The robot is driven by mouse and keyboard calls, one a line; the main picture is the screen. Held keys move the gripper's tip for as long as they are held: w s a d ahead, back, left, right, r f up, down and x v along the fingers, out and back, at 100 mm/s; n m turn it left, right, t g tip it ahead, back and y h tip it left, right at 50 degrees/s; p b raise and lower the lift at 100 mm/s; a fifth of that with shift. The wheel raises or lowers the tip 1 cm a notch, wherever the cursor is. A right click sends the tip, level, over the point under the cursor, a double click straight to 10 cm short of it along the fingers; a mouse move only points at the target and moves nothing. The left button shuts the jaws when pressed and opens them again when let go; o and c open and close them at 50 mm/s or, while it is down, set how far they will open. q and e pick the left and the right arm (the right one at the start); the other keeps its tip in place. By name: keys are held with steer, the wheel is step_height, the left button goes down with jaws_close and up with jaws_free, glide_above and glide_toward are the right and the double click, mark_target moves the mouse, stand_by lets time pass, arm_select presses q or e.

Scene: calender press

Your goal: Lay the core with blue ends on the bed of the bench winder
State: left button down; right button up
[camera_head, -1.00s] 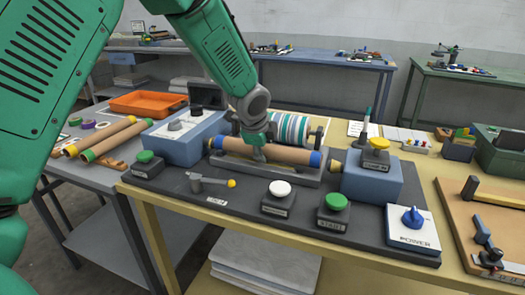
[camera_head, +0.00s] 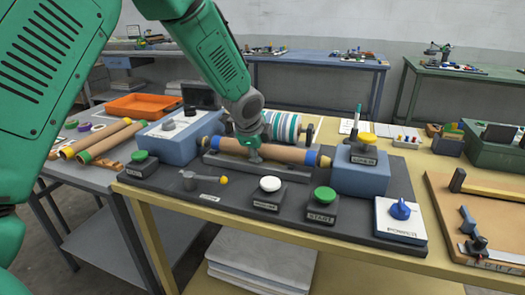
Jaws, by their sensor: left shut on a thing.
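The core with blue ends (camera_head: 286,152) is a brown tube lying lengthwise over the grey bed (camera_head: 262,170) of the bench winder. Its blue ends show at both sides of my gripper. My left gripper (camera_head: 250,152) comes down from above and is shut on the core left of its middle. The fingertips are small and partly hidden. I cannot tell whether the core touches the bed or hangs just above it. The bench winder's dark base (camera_head: 220,205) stands on the yellow-edged table. My right gripper is out of view.
A striped roll (camera_head: 284,125) stands behind the core. Blue housings stand left (camera_head: 180,138) and right (camera_head: 360,175) of the bed. Buttons and a yellow-tipped lever (camera_head: 205,181) are in front. Other cores (camera_head: 105,138) lie on the left table near an orange tray (camera_head: 143,104).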

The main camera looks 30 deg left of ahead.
arm_select(q)
steer(key=c, duration=0.8)
jaws_free()
steer(key=shift+s+a+f, duration=0.3)
steer(key=shift+a+f, duration=0.1)
steer(key=shift+f, duration=0.3)
steer(key=shift+o, duration=0.2)
steer(key=shift+w+a+f, duration=0.15)
steer(key=shift+w+f, duration=0.05)
steer(key=shift+f, duration=0.05)
steer(key=shift+w+a, duration=0.15)
steer(key=shift+a, duration=0.1)
steer(key=shift+d+r, duration=0.25)
steer(key=shift+r, duration=0.2)
steer(key=a+v, duration=0.1)
steer(key=v, duration=1)
steer(key=shift+d+r, duration=0.2)
steer(key=shift+d, duration=0.05)
steer(key=shift+s+d, duration=0.1)
steer(key=shift+s, duration=0.1)
